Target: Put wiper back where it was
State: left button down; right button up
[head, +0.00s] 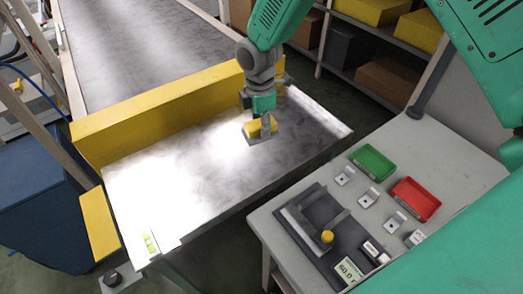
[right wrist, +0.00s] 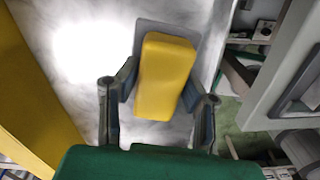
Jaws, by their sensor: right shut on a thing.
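The wiper has a yellow block handle (head: 256,127) and a thin grey plate under it. In the head view it is on the light grey metal surface at the end of the conveyor. My right gripper (head: 262,122) comes down from above and is shut on the yellow handle. In the right wrist view the fingers lie on both sides of the yellow handle (right wrist: 165,75), and the grey plate (right wrist: 205,35) shows beyond it. I cannot tell whether the plate touches the surface. My left gripper is not in view.
A yellow barrier (head: 165,112) crosses the conveyor behind the metal surface (head: 180,185). A side table (head: 450,145) at the right holds a green tray (head: 372,162), a red tray (head: 416,198), several small metal brackets, a fixture with a yellow knob (head: 327,237) and a display (head: 349,269).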

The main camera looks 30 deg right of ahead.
jog(key=shift+w+d+n, duration=0.25)
jog(key=shift+w+n, duration=0.6)
jog(key=shift+n, duration=0.25)
send_over(261, 152)
notch_tip(261, 152, down, 6)
jog(key=shift+s+d+f, duration=0.1)
jog(key=shift+d+f, duration=0.05)
jog(key=shift+f, duration=0.05)
jog(key=shift+a+f, duration=0.15)
jog(key=shift+f, duration=0.8)
jog(key=shift+a+f, duration=0.1)
jog(key=shift+f, duration=0.8)
jog(key=shift+f, duration=0.1)
jog(key=o, duration=1)
jog(key=shift+d, duration=0.15)
jog(key=r, duration=1.2)
jog(key=shift+a+r, duration=0.15)
jog(key=shift+a, duration=0.05)
